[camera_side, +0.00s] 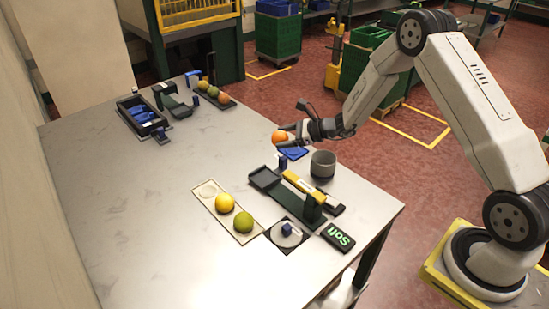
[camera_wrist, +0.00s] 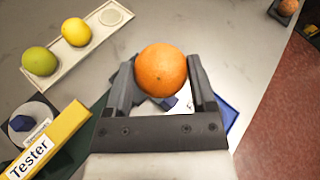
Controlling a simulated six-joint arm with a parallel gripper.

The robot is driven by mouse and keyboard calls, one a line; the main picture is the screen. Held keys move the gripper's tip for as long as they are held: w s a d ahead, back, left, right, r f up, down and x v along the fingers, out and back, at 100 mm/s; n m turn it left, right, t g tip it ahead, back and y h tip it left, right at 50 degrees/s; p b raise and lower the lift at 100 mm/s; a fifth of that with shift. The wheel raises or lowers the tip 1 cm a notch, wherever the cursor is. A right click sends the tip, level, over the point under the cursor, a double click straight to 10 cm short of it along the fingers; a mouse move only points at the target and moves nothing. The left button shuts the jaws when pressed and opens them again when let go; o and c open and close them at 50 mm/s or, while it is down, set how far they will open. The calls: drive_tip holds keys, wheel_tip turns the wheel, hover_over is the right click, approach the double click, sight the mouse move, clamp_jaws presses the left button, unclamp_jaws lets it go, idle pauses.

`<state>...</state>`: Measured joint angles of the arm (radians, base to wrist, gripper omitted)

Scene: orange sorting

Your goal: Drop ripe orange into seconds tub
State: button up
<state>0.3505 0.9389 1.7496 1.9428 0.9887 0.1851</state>
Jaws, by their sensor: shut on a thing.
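My gripper (camera_side: 288,136) is shut on a ripe orange (camera_side: 279,137) and holds it above the far right part of the table. In the wrist view the orange (camera_wrist: 161,70) sits between the two dark fingers of my gripper (camera_wrist: 162,76). A grey round tub (camera_side: 322,165) stands on the table to the right of and below the orange in the side view. A blue flat item (camera_side: 294,154) lies below the gripper; its edge also shows in the wrist view (camera_wrist: 229,113). No seconds label is readable, so I cannot tell which container is the seconds tub.
A pale tray (camera_side: 211,204) holds a yellow fruit (camera_side: 224,202) and a green fruit (camera_side: 243,222), with one empty spot. A yellow tester (camera_side: 304,187) and a display reading "Soft" (camera_side: 338,236) are nearby. Another fruit tray and a dark bin (camera_side: 141,115) stand farther back. The table's left is clear.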

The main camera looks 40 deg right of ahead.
drive_tip(key=s+d+r, duration=0.1)
drive_tip(key=s+d, duration=0.3)
drive_tip(key=d, duration=0.2)
drive_tip(key=s+d+r, duration=0.2)
drive_tip(key=s+d, duration=0.2)
drive_tip(key=d, duration=0.3)
drive_tip(key=shift+d+r, duration=0.2)
drive_tip(key=shift+r, duration=0.05)
drive_tip(key=shift+f, duration=0.15)
drive_tip(key=shift+f, duration=2.85)
drive_tip(key=o, duration=1.2)
drive_tip(key=shift+s, duration=0.15)
